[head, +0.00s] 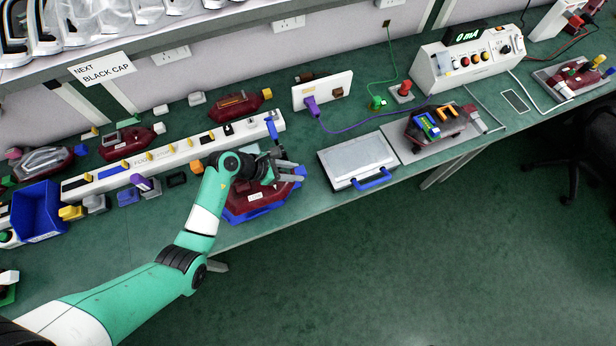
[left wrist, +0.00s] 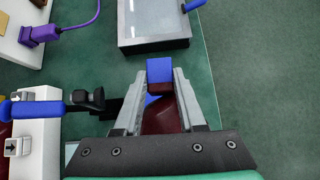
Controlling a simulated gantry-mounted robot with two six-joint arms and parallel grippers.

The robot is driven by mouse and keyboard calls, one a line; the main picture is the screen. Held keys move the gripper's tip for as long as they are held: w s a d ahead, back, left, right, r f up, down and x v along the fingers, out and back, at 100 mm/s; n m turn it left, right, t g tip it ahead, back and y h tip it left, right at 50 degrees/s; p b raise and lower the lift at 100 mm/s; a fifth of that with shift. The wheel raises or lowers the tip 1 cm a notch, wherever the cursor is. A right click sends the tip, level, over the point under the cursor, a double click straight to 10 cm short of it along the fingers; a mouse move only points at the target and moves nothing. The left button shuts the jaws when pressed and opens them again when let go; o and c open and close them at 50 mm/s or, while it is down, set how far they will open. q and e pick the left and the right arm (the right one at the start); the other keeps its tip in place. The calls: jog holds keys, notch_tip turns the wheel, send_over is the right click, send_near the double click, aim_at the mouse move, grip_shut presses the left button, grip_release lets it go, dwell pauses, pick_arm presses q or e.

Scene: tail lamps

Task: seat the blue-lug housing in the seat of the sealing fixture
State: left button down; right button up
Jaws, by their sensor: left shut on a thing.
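A dark red housing with a white label (head: 262,197) sits near the front edge of the bench, with blue along its lower edge. My left gripper (head: 300,172) is over its right end, shut on its blue lug (head: 300,170). In the left wrist view the blue lug (left wrist: 160,70) is between the fingertips, with the dark red body (left wrist: 165,118) behind it. The gripper hides part of the housing. A flat grey box with a blue handle (head: 355,157) stands just to the right, apart from the housing; I cannot tell whether it is the sealing fixture. My right gripper is out of view.
A long white strip with slots (head: 180,155) lies behind and left of the housing. A blue bin (head: 38,210) stands at the left. A white panel with a purple plug (head: 322,92) stands behind. A grey mat with a dark unit (head: 437,127) and a meter box (head: 466,62) are farther right.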

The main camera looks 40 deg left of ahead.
pick_arm(q)
jog(key=a, duration=0.1)
jog(key=s+a, duration=0.1)
jog(key=a, duration=0.1)
jog(key=shift+s+r+n, duration=0.15)
jog(key=shift+r+n, duration=0.05)
jog(key=shift+n, duration=0.1)
jog(key=shift+d, duration=0.1)
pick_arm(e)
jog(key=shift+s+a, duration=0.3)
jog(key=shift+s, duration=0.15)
pick_arm(q)
jog(key=shift+r, duration=0.1)
jog(key=shift+r+p, duration=0.1)
jog(key=shift+p, duration=0.3)
notch_tip(320, 180, down, 6)
jog(key=b, duration=0.4)
jog(key=shift+r, duration=0.15)
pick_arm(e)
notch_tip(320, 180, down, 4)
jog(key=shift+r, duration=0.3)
